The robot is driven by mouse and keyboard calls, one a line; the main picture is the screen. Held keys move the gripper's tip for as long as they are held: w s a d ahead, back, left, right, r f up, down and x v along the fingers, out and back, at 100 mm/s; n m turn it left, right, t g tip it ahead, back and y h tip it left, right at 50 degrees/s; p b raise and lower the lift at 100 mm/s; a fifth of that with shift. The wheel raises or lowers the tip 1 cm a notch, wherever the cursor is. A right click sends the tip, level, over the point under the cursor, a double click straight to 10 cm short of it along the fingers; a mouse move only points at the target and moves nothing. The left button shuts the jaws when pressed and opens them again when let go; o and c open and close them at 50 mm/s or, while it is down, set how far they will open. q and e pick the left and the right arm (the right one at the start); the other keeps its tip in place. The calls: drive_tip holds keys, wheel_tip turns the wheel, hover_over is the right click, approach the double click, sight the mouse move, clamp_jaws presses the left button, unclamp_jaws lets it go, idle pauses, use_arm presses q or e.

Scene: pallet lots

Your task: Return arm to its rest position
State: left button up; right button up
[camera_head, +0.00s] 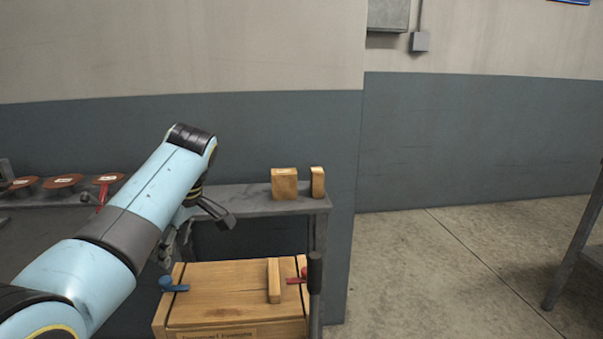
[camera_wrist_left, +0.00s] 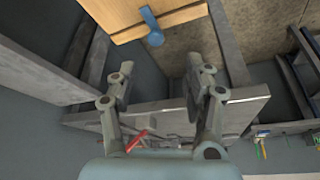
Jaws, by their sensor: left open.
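My left arm (camera_head: 160,190) reaches in from the left in the head view, bent downward at the wrist. My left gripper (camera_head: 200,228) hangs in front of the grey shelf, partly hidden by the arm. In the left wrist view the left gripper (camera_wrist_left: 158,78) has its two fingers wide apart with nothing between them. My right arm and gripper are in neither view.
A wooden crate (camera_head: 218,307) with a blue handle (camera_head: 173,285) and a red handle (camera_head: 297,281) stands below the grey shelf (camera_head: 245,205). Wooden blocks (camera_head: 284,183) sit on the shelf's right end. Several brown discs (camera_head: 62,181) lie at left. Open floor (camera_head: 430,280) lies right.

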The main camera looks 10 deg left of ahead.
use_arm(q)
drive_tip(key=s+f+m+t+h, duration=0.1)
drive_tip(key=s+f+m, duration=0.3)
drive_tip(key=s, duration=0.4)
drive_tip(key=s+f+m, duration=0.3)
drive_tip(key=s+m, duration=0.1)
drive_tip(key=s, duration=0.5)
drive_tip(key=s+d+r+m+t+h, duration=0.1)
drive_tip(key=s+r+m, duration=0.15)
drive_tip(key=s, duration=0.35)
drive_tip(key=s+d+r+m+h, duration=0.1)
drive_tip(key=s+m, duration=0.2)
drive_tip(key=s, duration=0.2)
drive_tip(key=s+d+r+m+t, duration=0.1)
drive_tip(key=s+d+r+m, duration=0.15)
drive_tip(key=s, duration=0.35)
drive_tip(key=s+a+f+g, duration=0.1)
drive_tip(key=a+f, duration=0.1)
drive_tip(key=f, duration=1.2)
drive_tip(key=s+a+f+g, duration=0.1)
drive_tip(key=s+a+f, duration=0.1)
drive_tip(key=f, duration=1.2)
drive_tip(key=s+f+g, duration=0.1)
drive_tip(key=s+f, duration=1.3)
drive_tip(key=s, duration=0.3)
drive_tip(key=shift+a+f+h, duration=0.2)
drive_tip(key=shift+f+h, duration=0.1)
drive_tip(key=shift+f, duration=0.05)
drive_tip(key=shift+s, duration=0.15)
